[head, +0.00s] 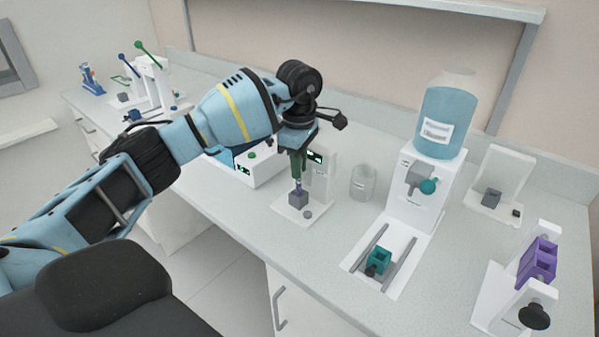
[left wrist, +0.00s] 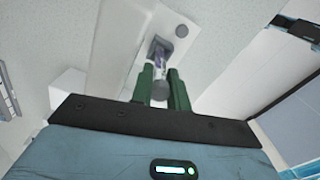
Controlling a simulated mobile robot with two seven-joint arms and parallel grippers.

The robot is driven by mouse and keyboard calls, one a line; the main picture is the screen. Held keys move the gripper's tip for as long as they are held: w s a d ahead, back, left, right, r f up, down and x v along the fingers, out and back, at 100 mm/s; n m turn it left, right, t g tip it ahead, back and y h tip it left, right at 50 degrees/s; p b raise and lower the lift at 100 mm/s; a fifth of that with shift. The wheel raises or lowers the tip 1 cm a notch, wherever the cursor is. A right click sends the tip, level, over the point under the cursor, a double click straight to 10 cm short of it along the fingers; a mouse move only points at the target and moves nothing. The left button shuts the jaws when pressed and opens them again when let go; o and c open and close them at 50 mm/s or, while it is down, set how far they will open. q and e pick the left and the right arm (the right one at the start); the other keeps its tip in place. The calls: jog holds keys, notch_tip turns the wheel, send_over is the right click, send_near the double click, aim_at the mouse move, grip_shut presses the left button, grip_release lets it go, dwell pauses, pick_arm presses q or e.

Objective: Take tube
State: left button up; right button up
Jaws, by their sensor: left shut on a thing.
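My left gripper (head: 298,172) points down over a small white device (head: 290,208) with a grey block (head: 298,198) on its base. Its green fingers are shut on a slim tube (head: 298,187) with a purple part, which stands upright at the grey block. Whether the tube's lower end sits in the block or just above it I cannot tell. In the left wrist view the green fingers (left wrist: 161,88) close around the tube (left wrist: 159,66), with the grey block just beyond. My right gripper is in neither view.
A glass beaker (head: 363,182) stands right of the device. Further right are a dispenser with a blue bottle (head: 446,118), a teal holder (head: 379,260) between rails, and a purple rack (head: 538,262). A white box (head: 246,168) stands close behind my left gripper. The counter's front edge is near.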

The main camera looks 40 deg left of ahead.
pick_arm(q)
jog(key=shift+r, duration=0.65)
jog(key=s+d, duration=0.3)
jog(key=s, duration=0.4)
jog(key=s+d+r, duration=0.1)
jog(key=s+d, duration=0.3)
jog(key=s, duration=0.3)
jog(key=shift+d+r, duration=0.15)
jog(key=shift+r, duration=0.05)
jog(key=shift+s+r, duration=0.1)
